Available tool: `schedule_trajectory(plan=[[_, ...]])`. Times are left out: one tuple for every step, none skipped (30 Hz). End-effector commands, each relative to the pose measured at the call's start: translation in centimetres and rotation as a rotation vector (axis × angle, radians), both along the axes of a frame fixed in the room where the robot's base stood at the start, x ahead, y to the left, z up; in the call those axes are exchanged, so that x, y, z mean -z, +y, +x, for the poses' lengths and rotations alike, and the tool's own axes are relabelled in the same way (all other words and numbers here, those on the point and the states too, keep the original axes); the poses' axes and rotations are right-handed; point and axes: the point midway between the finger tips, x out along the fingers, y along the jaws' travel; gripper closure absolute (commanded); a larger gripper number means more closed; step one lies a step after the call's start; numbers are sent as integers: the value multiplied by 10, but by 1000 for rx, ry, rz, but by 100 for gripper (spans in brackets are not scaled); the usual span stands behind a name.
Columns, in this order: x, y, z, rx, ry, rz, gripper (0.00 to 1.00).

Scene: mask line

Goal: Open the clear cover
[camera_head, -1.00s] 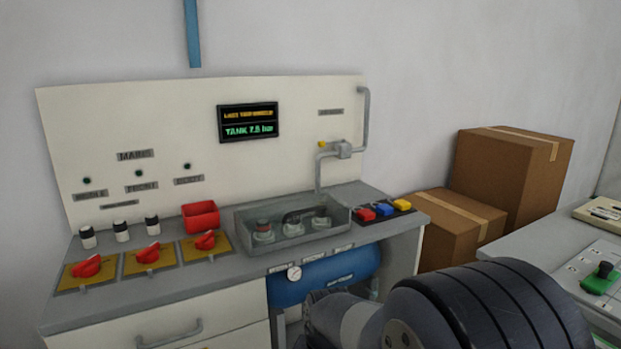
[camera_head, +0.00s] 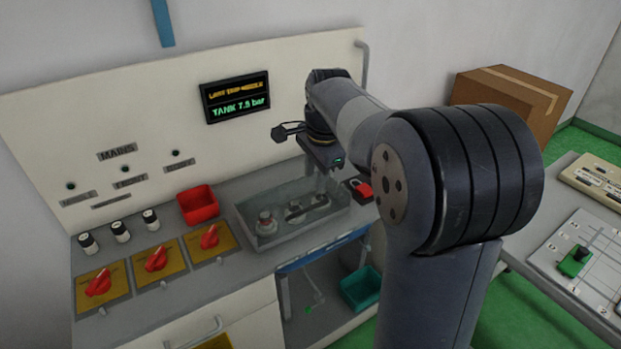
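The clear cover (camera_head: 245,212) is a see-through box on the grey bench, right of the red bin. It looks shut over several round fittings, one with a dark handle or hose. My gripper (camera_head: 322,170) hangs above the right back part of the cover, at the end of my arm. Its fingers point down and are mostly hidden by the wrist and arm, so I cannot tell whether they are open or touch the cover.
Three red knobs on yellow plates (camera_head: 157,260) and a red bin (camera_head: 197,205) stand left of the cover. A red padlock-like piece (camera_head: 361,188) lies to its right, partly behind my arm. A screen (camera_head: 236,97) is on the back panel. A cardboard box (camera_head: 512,99) stands at right.

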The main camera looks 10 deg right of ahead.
Motion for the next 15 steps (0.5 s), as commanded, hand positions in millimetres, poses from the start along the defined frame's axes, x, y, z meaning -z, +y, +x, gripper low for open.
schedule_trajectory(plan=[[-3, 0, 1, 5, 0, 1, 67], [-2, 0, 1, 7, 0, 1, 67], [1, 0, 2, 8, 2, 2, 67], [4, 0, 2, 8, 2, 2, 67], [8, 0, 3, 8, 2, 2, 67], [14, 1, 4, 7, 4, 2, 67], [19, 1, 5, 8, 3, 2, 67], [24, 1, 5, 7, 3, 2, 67], [32, 2, 7, 7, 5, 2, 67], [38, 2, 8, 7, 5, 2, 67], [44, 3, 9, 7, 4, 2, 67], [52, 3, 10, 7, 5, 2, 67], [58, 3, 11, 7, 5, 2, 67], [63, 4, 12, 7, 5, 2, 67], [70, 4, 14, 7, 3, 2, 67]])
